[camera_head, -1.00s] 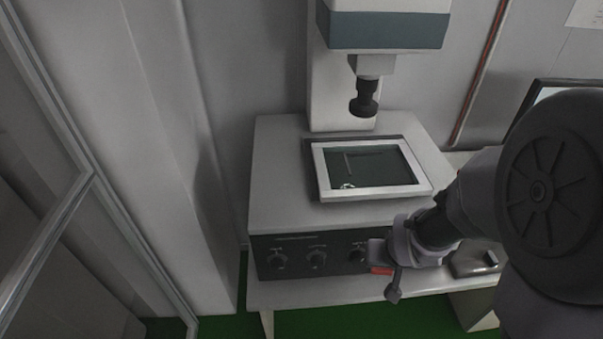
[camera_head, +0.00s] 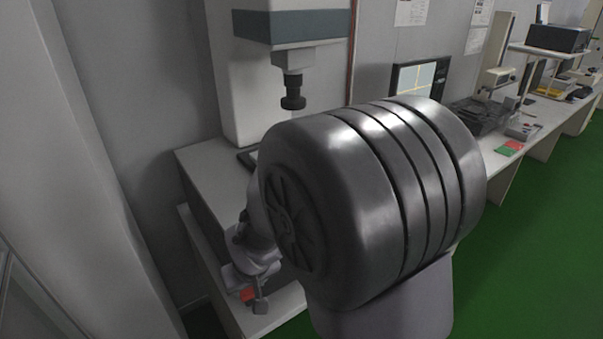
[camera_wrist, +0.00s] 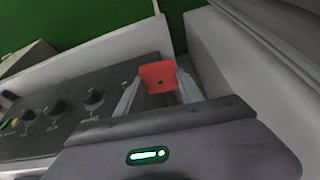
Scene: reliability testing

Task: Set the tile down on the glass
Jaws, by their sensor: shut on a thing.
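The tile (camera_wrist: 158,77) is small and red, with a dark spot near its middle. My gripper (camera_wrist: 157,90) is shut on it in the wrist view, one finger on each side. In the head view the tile (camera_head: 247,295) shows as a small red patch at my gripper (camera_head: 254,290), low at the front of the measuring machine. The tile is apart from the glass. The glass is hidden behind my arm; only a dark corner of its stage frame (camera_head: 246,159) shows beside the arm, below the machine's lens (camera_head: 292,95).
The machine's knob panel (camera_wrist: 75,108) is close on the left in the wrist view. The machine's head (camera_head: 295,25) overhangs the stage. A monitor (camera_head: 420,76) stands behind my arm. A long bench (camera_head: 535,125) with instruments runs right, above open green floor (camera_head: 530,240).

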